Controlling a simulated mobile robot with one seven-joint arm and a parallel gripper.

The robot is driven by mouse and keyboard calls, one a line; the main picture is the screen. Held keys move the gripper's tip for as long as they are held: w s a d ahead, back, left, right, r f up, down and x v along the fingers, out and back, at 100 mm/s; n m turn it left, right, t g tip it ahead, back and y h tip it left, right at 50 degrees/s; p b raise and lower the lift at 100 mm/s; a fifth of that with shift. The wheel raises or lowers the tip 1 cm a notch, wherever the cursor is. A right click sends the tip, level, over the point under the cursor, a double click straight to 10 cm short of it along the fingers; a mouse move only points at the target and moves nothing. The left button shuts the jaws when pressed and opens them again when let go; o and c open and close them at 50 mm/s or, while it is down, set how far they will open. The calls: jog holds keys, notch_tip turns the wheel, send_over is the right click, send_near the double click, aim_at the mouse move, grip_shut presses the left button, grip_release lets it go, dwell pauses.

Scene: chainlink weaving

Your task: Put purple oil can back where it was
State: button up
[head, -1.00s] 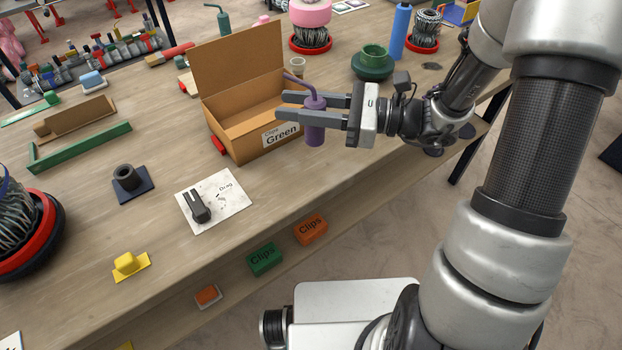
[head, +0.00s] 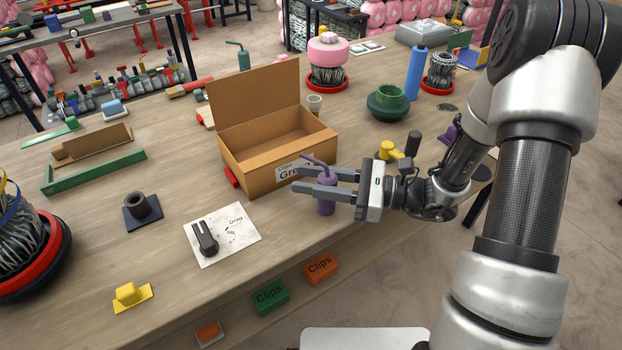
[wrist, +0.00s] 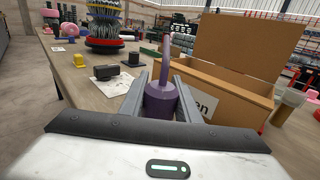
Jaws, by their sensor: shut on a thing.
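The purple oil can (head: 326,206) is upright between the fingers of my gripper (head: 325,182), in front of the open cardboard box (head: 252,175). My gripper is shut on the can's body, and the thin spout points up and to the left. In the wrist view the can (wrist: 161,101) stands between the two fingers, with the box (wrist: 225,90) just to its right. The can is at the front edge of the table; I cannot tell whether its base touches the tabletop.
A paper sheet with a black clip-like part (head: 205,238) lies left of the can. A green pot (head: 388,103), a blue bottle (head: 416,75) and a yellow object (head: 389,151) are to the right. Green (head: 270,297) and orange (head: 320,269) clip boxes sit below the table edge.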

jog(key=shift+f, duration=0.2)
jog(key=o, duration=1.1)
jog(key=shift+o, duration=0.2)
jog(key=shift+r, duration=0.1)
jog(key=shift+r, duration=0.25)
jog(key=s+d, duration=0.2)
jog(key=d, duration=0.9)
jog(key=shift+s+d+p, duration=0.2)
jog(key=shift+d+p, duration=0.1)
jog(key=shift+d, duration=0.1)
